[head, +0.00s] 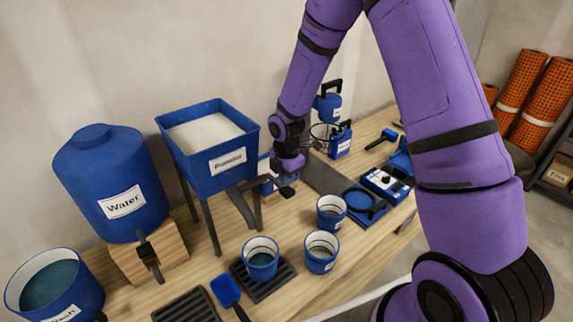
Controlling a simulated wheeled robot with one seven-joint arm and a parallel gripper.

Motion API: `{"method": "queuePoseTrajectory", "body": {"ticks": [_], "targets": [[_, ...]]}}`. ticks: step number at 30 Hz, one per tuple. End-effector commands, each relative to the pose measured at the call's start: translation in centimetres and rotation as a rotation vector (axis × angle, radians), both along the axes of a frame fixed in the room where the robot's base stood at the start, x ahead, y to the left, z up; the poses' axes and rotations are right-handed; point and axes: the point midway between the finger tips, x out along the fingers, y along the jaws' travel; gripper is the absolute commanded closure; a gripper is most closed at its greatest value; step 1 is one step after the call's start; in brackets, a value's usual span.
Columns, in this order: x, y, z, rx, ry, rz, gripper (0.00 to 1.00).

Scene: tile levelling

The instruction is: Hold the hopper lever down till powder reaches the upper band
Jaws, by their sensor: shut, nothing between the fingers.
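The blue hopper (215,170) stands on dark legs at the back of the bench, with white powder (205,132) in its open top. A dark lever-like part (249,184) sticks out at its lower right. My gripper (287,191) is shut and empty, pointing down just right of this part; I cannot tell whether they touch. A blue cup (261,262) with a white inside wall and dark bands stands on a dark grate (284,281) in front of the hopper. Its powder level is too small to tell.
Two more banded cups stand to the right, a near one (321,255) and a farther one (331,214). A blue water tank (100,175) on a wooden block and a blue bucket (85,295) stand left. A blue scoop (226,290) lies in front. Tools crowd the bench's right.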

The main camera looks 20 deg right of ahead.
Motion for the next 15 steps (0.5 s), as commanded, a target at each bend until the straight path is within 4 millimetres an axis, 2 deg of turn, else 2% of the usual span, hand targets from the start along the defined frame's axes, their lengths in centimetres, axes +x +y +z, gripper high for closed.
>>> {"method": "queuePoseTrajectory", "body": {"ticks": [6, 15], "targets": [[0.0, 0.0, -2.2, 0.0, 0.0, -0.001, 1.0], [0.0, 0.0, -2.7, 0.0, -0.001, -0.001, 1.0]]}}
